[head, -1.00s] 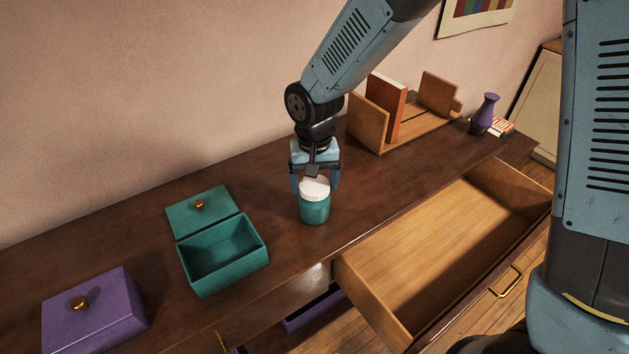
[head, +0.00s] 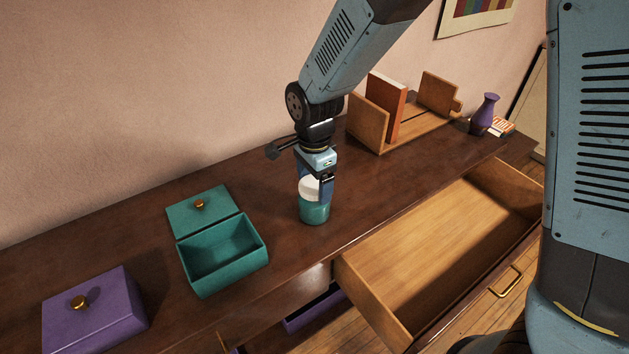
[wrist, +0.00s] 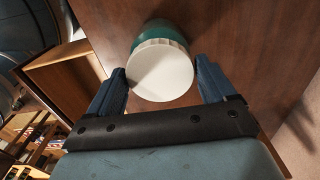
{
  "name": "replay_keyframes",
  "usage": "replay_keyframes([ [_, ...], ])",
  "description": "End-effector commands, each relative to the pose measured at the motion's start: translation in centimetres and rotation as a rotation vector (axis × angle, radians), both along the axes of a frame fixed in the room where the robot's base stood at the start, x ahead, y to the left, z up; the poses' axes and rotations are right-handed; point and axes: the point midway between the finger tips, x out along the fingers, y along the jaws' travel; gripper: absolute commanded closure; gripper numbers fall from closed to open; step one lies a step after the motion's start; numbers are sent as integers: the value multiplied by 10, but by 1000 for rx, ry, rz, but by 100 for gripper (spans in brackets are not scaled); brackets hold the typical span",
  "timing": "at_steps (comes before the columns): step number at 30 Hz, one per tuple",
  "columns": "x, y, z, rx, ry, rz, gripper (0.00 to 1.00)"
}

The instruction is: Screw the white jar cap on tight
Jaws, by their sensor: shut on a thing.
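The green jar (head: 314,211) stands upright on the dark wooden cabinet top, with the white cap (head: 309,189) on its mouth. The cap sits level; I cannot tell how tight it is. My gripper (head: 315,184) points straight down over the jar and is shut on the cap, one finger at each side. In the wrist view the round white cap (wrist: 161,72) lies between the two blue fingers, and part of the green jar (wrist: 160,28) shows beyond it. The near finger hides part of the cap in the head view.
An open teal box (head: 222,262) and a purple box (head: 95,312) stand left of the jar. A wooden book rack (head: 368,122) and a purple vase (head: 485,113) are behind right. An open, empty-looking drawer (head: 440,255) juts out in front. Cabinet top around the jar is clear.

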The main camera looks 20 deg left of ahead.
Motion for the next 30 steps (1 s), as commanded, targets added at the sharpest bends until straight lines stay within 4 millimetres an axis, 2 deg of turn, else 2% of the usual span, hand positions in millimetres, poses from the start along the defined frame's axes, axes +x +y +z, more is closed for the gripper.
replay_keyframes([
  [9,-3,-2,-5,-10,6,-317,80],
  [19,-3,-3,-5,-11,7,-359,80],
  [20,-3,-3,-5,-11,7,-359,14],
  [23,-3,-2,-4,-8,6,-358,4],
  [30,-1,-1,-2,-5,4,-354,4],
])
